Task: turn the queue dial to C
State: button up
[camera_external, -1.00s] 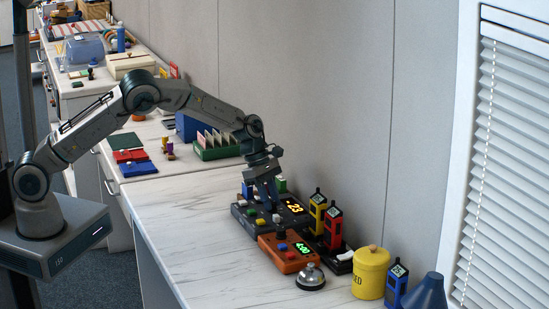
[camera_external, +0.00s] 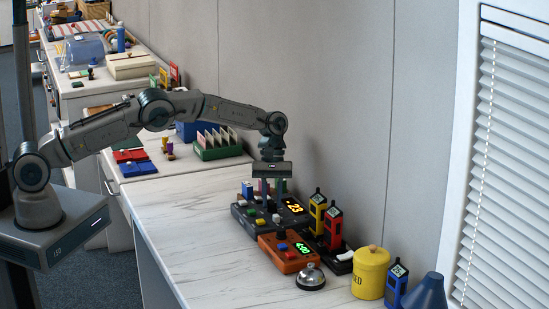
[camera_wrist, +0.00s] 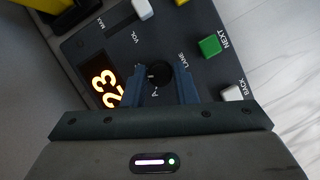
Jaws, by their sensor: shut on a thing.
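The dark console (camera_external: 240,222) stands on the white counter, with a lit yellow "23" display and coloured buttons. In the wrist view its black dial knob (camera_wrist: 158,76) has "LANE" printed beside it and an "A" near its lower left edge. Other letters around it are hidden or too small to read. My gripper (camera_wrist: 160,70) is shut on this knob, with one finger on each side. In the external view my gripper (camera_external: 268,196) points down over the console and hides the knob.
In the wrist view a green NEXT button (camera_wrist: 209,46), a white BACK button (camera_wrist: 233,92) and a VOL slider (camera_wrist: 142,9) lie close around the knob. An orange console (camera_external: 285,252), a bell (camera_external: 310,277) and yellow and red upright devices (camera_external: 333,228) stand nearby.

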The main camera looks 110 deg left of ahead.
jog(key=shift+m+g+p, duration=0.3)
jog(key=shift+m+g, duration=0.2)
jog(key=shift+m, duration=0.8)
jog(key=o, duration=1)
jog(key=shift+a, duration=0.1)
jog(key=shift+r, duration=0.1)
jog(key=shift+v, duration=1.2)
notch_tip(320, 180, up, 7)
jog(key=p, duration=0.5)
jog(key=shift+a+r, duration=0.1)
jog(key=shift+r, duration=0.05)
